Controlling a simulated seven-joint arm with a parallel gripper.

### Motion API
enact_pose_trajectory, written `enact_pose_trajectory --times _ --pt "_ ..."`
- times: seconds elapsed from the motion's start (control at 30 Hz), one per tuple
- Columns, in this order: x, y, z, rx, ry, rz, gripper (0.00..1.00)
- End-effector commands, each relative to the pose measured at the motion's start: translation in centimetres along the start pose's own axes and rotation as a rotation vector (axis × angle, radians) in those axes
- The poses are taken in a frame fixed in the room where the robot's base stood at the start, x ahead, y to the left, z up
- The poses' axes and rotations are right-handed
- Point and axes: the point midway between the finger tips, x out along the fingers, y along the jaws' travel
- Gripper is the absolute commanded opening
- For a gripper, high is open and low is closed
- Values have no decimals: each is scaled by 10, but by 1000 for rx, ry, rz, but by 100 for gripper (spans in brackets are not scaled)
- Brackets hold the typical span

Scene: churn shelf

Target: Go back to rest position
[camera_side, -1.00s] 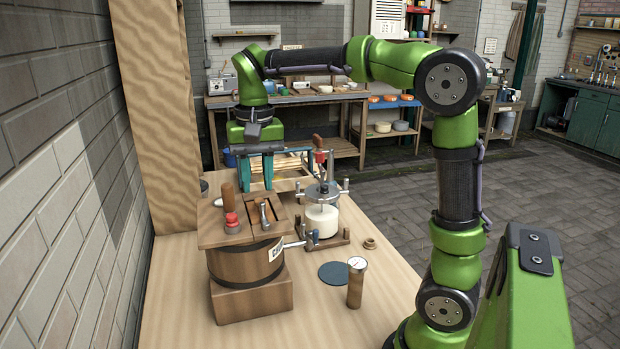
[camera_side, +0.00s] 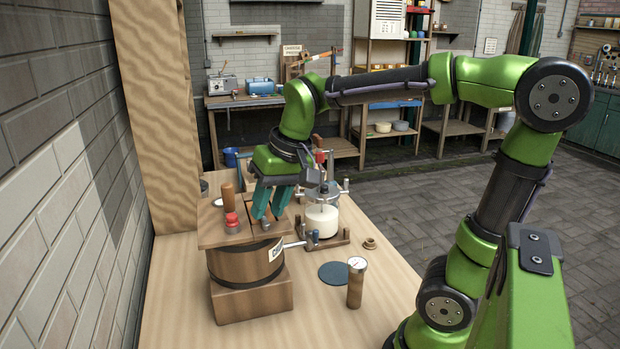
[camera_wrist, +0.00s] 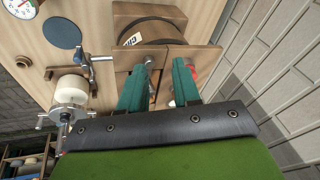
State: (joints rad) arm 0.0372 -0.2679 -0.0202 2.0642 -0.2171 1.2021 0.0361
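My gripper (camera_side: 264,214) has teal fingers and is tilted down over the lid of the wooden churn (camera_side: 240,264). In the wrist view my gripper (camera_wrist: 160,76) has its fingers apart, with brown lid wood showing between them and nothing clearly held. The fingertips are close to the lid; I cannot tell whether they touch it. The metal latch on the lid is mostly hidden behind the fingers in the side view. A red knob (camera_side: 232,221) and an upright wooden handle (camera_side: 228,196) stand on the lid, left of my fingers.
A white cylinder press (camera_side: 321,219) stands right of the churn. A gauge-topped wooden cylinder (camera_side: 356,285), a dark round disc (camera_side: 333,273) and a small wooden ring (camera_side: 370,243) are on the table (camera_side: 385,300). A brick wall (camera_side: 60,220) runs along the left. The table's front is mostly clear.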

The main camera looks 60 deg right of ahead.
Motion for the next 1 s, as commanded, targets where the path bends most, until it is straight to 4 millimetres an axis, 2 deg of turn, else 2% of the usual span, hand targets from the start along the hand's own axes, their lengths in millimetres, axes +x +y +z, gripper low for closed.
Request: enact_pose_trajectory --times 0.03,0.1,0.2,0.33,0.5,0.87,1.0 --pt "-1 1 19 -31 43 -40 32" --pt "-1 3 40 -65 100 -91 32" --pt "1 6 64 -92 165 -146 32" --pt "0 10 84 -102 210 -186 32" --pt "-8 9 89 -110 239 -203 32" --pt "-8 9 88 -110 238 -203 32" --pt "-5 10 88 -109 228 -198 48"
